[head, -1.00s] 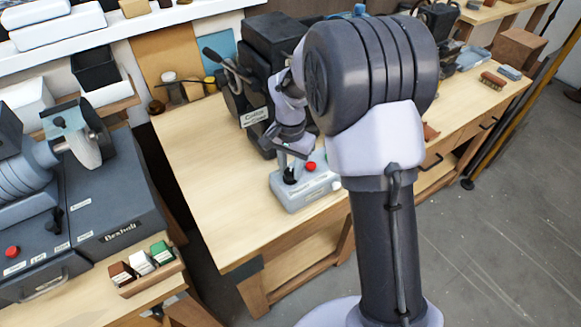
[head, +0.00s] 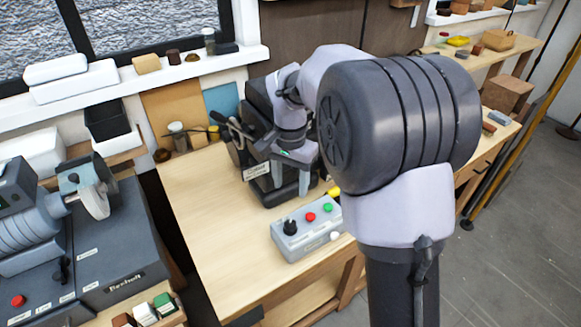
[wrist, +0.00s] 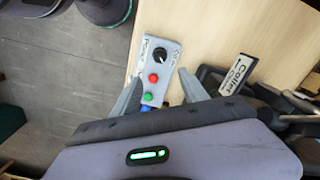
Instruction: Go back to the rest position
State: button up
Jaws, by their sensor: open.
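My gripper (wrist: 160,92) shows in the wrist view with its two fingers spread apart and nothing between them. Beyond the fingers is a grey control box (wrist: 154,70) with a black knob, a red button and a green button; I see no contact with it.
The control box stands on a wooden bench (head: 215,215) with clear top to its left. A dark machine (head: 258,97) labelled "Collet" stands behind it. A grinder (head: 95,200) is on the left bench. A shelf (head: 150,75) runs along the wall.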

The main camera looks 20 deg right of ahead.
jog(key=shift+r, duration=1.45)
jog(key=s+a+n+t+y+b, duration=0.1)
jog(key=s+a+n+t+b, duration=0.1)
jog(key=s, duration=1)
jog(key=s+a+n+t+y+b, duration=0.1)
jog(key=s+b, duration=0.5)
jog(key=s, duration=0.7)
jog(key=n+t, duration=0.1)
jog(key=t, duration=0.1)
jog(key=shift+s+a+f+t, duration=0.15)
jog(key=shift+a+f+t, duration=0.2)
jog(key=shift+t, duration=0.05)
